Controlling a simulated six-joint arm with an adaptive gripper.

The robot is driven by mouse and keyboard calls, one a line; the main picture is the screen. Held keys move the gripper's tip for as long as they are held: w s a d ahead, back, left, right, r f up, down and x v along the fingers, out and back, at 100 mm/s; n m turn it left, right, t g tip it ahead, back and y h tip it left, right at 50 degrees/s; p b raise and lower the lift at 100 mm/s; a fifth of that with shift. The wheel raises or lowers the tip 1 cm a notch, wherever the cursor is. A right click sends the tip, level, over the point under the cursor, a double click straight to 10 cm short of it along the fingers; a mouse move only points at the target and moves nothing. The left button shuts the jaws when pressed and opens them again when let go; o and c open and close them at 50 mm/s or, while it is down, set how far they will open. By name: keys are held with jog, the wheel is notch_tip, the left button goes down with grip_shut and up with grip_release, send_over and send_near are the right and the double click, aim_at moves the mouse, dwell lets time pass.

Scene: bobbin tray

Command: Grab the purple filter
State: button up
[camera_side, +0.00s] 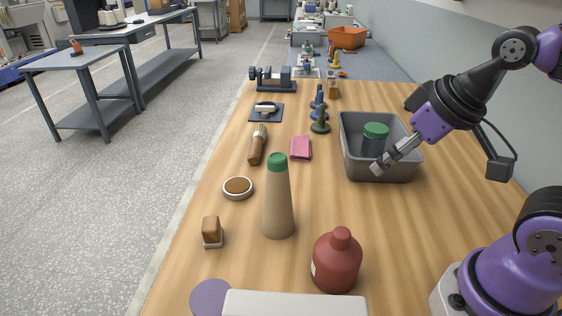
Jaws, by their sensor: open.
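A flat, round, muted purple disc (208,297), which looks like the purple filter, lies at the near left edge of the wooden table (330,215). The picture's lower edge and a white block (294,303) cut off or cover part of it. My gripper (380,167) is open, over the front of a grey bin (378,174), far to the upper right of the disc. The finger gap is too small to make out clearly. Nothing shows in the fingers.
The bin holds a green-lidded container (375,132) beside my gripper. A dark red bottle (337,260), a tan cone with a green top (278,198), a brown block (211,231) and a round brown-topped dish (238,187) stand between. A pink cloth (301,147) and brush (257,145) lie farther back.

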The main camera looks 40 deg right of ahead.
jog(key=o, duration=0.3)
dwell(0.5)
jog(key=n+g+y, duration=0.3)
jog(key=n+y, duration=0.1)
jog(key=n, duration=0.7)
send_near(213, 298)
jog(key=x, duration=0.4)
jog(key=shift+s+a+f, duration=0.1)
jog(key=shift+s+f, duration=0.1)
jog(key=shift+f, duration=0.15)
jog(key=shift+w+x, duration=0.15)
jog(key=shift+x, duration=1.35)
jog(key=shift+w+x, duration=0.15)
jog(key=shift+x, duration=1.35)
